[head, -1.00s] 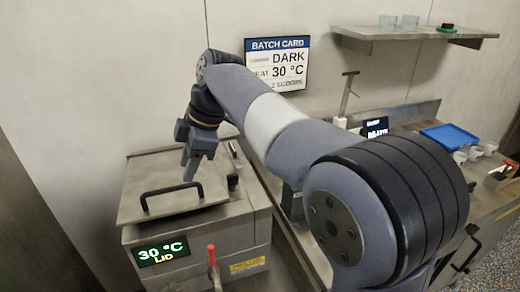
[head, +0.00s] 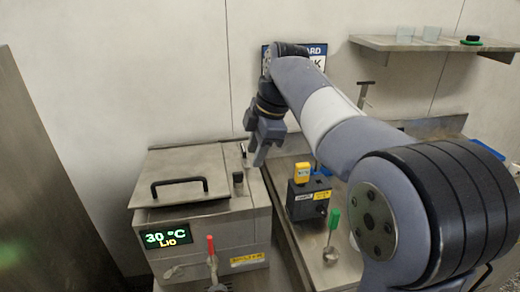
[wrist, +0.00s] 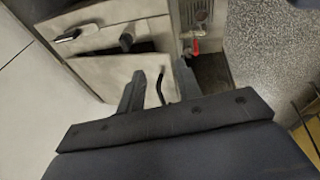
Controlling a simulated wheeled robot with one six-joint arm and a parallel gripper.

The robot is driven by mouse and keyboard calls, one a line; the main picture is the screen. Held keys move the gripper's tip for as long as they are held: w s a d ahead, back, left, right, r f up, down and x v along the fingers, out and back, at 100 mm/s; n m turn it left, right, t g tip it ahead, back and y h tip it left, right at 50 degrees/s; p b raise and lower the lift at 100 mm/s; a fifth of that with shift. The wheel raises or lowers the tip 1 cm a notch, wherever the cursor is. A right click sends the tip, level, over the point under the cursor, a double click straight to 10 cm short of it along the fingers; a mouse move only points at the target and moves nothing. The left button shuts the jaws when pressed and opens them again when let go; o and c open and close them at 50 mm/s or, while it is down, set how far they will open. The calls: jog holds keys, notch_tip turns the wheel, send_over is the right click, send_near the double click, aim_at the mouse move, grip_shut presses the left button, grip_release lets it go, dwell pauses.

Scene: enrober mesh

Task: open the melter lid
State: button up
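The melter (head: 205,230) stands at the left, its display reading 30 °C and LID. Its flat metal lid (head: 190,165) lies down on top, with a black bar handle (head: 180,185) near the front edge. My gripper (head: 258,158) hangs fingers down, above and near the melter's right side, to the right of the handle. In the wrist view my gripper's fingers (wrist: 158,90) are spread apart with nothing held. The handle (wrist: 160,88) shows between them in that view, beyond the tips; its distance is hard to judge.
A dark knob (head: 238,178) stands right of the lid. A red-tipped lever (head: 210,243) is on the melter's front. Right of the melter are a dark box with a yellow top (head: 308,198) and a green-handled tool (head: 333,220). A wall shelf (head: 430,45) is at upper right.

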jog(key=shift+d, duration=0.1)
jog(key=shift+c, duration=0.2)
jog(key=shift+f, duration=0.15)
jog(key=c, duration=0.5)
jog(key=s+f+h+b, duration=0.1)
jog(key=f+h, duration=0.1)
jog(key=f, duration=0.1)
jog(key=s+a+f+h+b, duration=0.1)
jog(key=f+h, duration=0.1)
jog(key=f, duration=0.2)
jog(key=s+a+f+n+h+b, duration=0.1)
jog(key=f+h, duration=0.1)
jog(key=f, duration=0.2)
jog(key=shift+f, duration=0.2)
grip_shut()
jog(key=s+a+f+n+t+y+b, duration=0.2)
jog(key=s+a+n+t, duration=0.3)
jog(key=a, duration=0.3)
jog(key=s+a+f+n+t+y+b, duration=0.2)
jog(key=a+n+t+b, duration=0.1)
jog(key=a+n+t, duration=0.5)
jog(key=s+a+f+n+t+y+b, duration=0.1)
jog(key=s+a+f+n+t+b, duration=0.2)
jog(key=a, duration=0.6)
jog(key=w+a+r+t+p, duration=0.1)
jog(key=w+a+r+p, duration=0.1)
jog(key=w, duration=0.6)
jog(key=shift+w+t+y, duration=0.3)
